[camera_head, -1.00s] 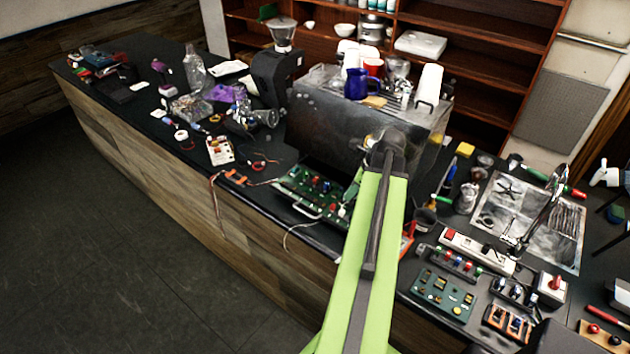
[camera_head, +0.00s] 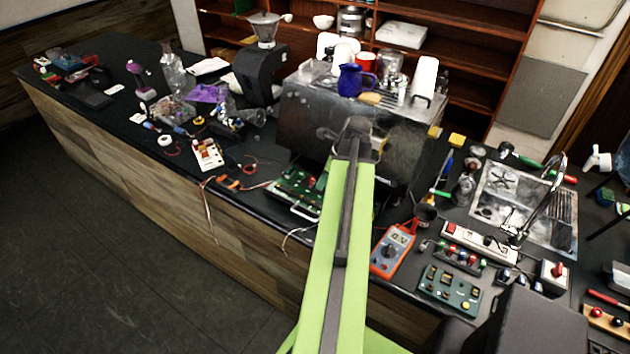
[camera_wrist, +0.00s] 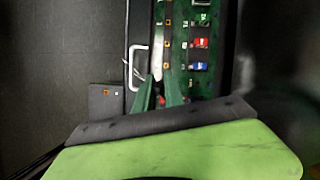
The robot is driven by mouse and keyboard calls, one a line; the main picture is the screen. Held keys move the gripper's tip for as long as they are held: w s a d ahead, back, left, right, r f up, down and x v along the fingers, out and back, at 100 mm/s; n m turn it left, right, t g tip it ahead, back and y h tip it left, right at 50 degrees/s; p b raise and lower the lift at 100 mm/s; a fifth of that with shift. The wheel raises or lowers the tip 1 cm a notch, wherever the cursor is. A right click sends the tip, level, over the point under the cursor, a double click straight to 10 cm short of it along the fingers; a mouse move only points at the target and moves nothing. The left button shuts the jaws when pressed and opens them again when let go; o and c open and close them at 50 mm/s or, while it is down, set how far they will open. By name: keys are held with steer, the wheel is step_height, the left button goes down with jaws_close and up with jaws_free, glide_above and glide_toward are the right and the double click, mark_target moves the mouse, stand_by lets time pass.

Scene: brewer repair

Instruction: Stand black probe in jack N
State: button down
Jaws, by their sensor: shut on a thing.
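The green circuit board (camera_head: 292,190) lies at the front edge of the counter. In the wrist view the board (camera_wrist: 213,40) runs upward with a column of small orange-ringed squares and red, green and blue parts. Its labels are too small to read, so I cannot tell which jack is N. My gripper (camera_wrist: 158,82) has its two green fingers close together over the board's lower part. A thin dark piece shows between the tips, seemingly the black probe; its lower end is hidden. I cannot tell whether it touches a jack. In the head view my arm hides the gripper.
An orange multimeter (camera_head: 392,251) lies right of my arm. The espresso machine (camera_head: 305,120) stands behind the board. A white handle (camera_wrist: 134,65) rises along the board's left side. A green control panel (camera_head: 449,290) and a sink (camera_head: 495,205) are to the right.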

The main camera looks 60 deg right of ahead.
mark_target(322, 193)
steer(key=shift+w+a, duration=0.15)
steer(key=shift+w, duration=0.2)
steer(key=shift+s, duration=0.2)
steer(key=shift+d+f+b, duration=0.2)
steer(key=shift+f+b, duration=0.45)
step_height(322, 193, down, 4)
steer(key=b, duration=0.4)
steer(key=shift+f, duration=0.25)
steer(key=shift+f+b, duration=0.8)
steer(key=shift+b, duration=0.25)
stand_by(0.7)
steer(key=c, duration=1.3)
jaws_free()
steer(key=shift+c, duration=0.2)
steer(key=shift+r, duration=0.1)
